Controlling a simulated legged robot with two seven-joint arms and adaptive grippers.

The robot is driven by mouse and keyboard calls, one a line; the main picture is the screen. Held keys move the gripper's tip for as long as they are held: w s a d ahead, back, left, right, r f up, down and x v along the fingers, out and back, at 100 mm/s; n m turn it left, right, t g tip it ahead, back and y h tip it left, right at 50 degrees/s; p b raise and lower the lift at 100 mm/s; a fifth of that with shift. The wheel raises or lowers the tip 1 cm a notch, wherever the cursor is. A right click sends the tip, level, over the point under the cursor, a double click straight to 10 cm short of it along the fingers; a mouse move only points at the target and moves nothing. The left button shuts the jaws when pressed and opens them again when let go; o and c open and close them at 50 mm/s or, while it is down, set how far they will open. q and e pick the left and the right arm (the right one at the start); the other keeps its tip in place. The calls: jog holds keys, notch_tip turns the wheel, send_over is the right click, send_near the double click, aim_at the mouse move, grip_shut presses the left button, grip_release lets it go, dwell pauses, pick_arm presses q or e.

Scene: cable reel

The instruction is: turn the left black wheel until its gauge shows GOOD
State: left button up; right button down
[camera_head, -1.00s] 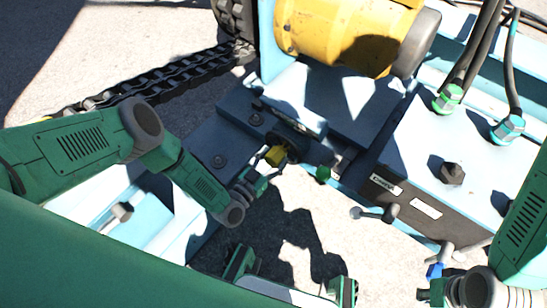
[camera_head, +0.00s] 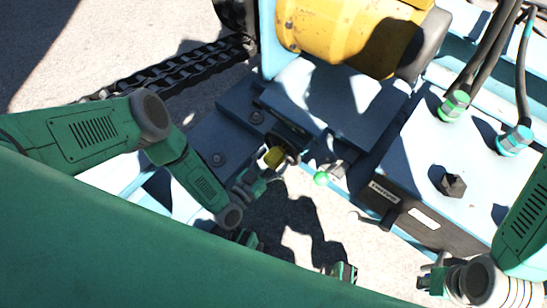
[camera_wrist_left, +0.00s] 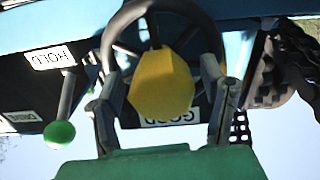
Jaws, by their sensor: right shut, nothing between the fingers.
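The left black wheel (camera_wrist_left: 130,28) fills the upper middle of the left wrist view, with a yellow hexagonal hub (camera_wrist_left: 160,82) in front of it. In the head view the hub (camera_head: 275,157) sits at the front of the dark block. My left gripper (camera_wrist_left: 163,98) is open, one finger on each side of the hub, near the wheel's rim; contact is unclear. It also shows in the head view (camera_head: 272,172). A white label reading GOOD (camera_wrist_left: 172,119) shows upside down, partly hidden behind the hub. My right gripper (camera_head: 431,283) is shut and empty at lower right, far from the wheel.
A green-ball lever (camera_wrist_left: 60,133) stands left of the wheel, by a HOLD label (camera_wrist_left: 50,58). A black chain (camera_head: 175,72) and yellow drum (camera_head: 345,35) lie beyond. Hoses with green (camera_head: 455,104) and cyan (camera_head: 514,139) fittings stand at right.

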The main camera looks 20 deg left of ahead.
aim_at(269, 165)
pick_arm(q)
jog(key=v, duration=0.7)
jog(key=shift+s+a, duration=0.1)
jog(key=shift+s, duration=0.15)
dwell(1.4)
